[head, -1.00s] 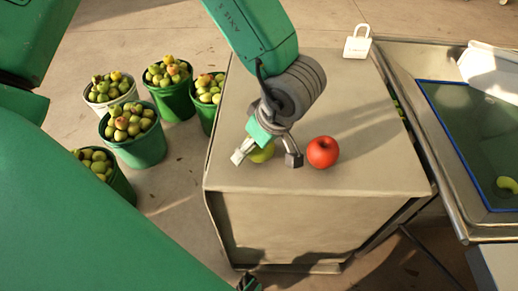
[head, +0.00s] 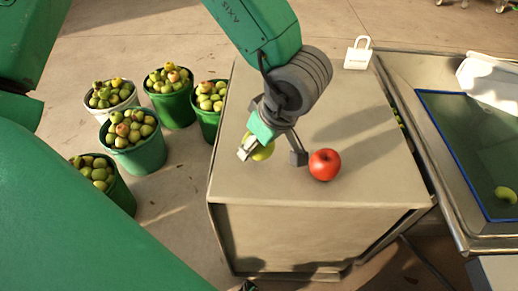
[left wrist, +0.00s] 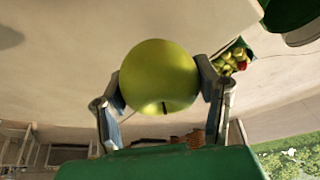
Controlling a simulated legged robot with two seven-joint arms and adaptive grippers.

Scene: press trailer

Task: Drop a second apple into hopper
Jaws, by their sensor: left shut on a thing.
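My left gripper (head: 272,156) is shut on a green apple (head: 261,150) over the grey box top (head: 350,190). The left wrist view shows the yellow-green apple (left wrist: 160,77) between the two fingers of the left gripper (left wrist: 163,88). In the head view the apple is partly hidden by the gripper. A red apple (head: 324,165) sits on the box top just right of the fingers. The blue-rimmed basin at the right, seemingly the hopper (head: 470,165), has a green apple (head: 505,194) in it. My right gripper is not in view.
Several buckets of apples, such as a green bucket (head: 138,155), stand on the floor left of the box. A white padlock-shaped object (head: 357,55) stands at the box's far right corner. The basin's metal frame (head: 440,190) borders the box. A white object (head: 490,80) lies at the basin's far end.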

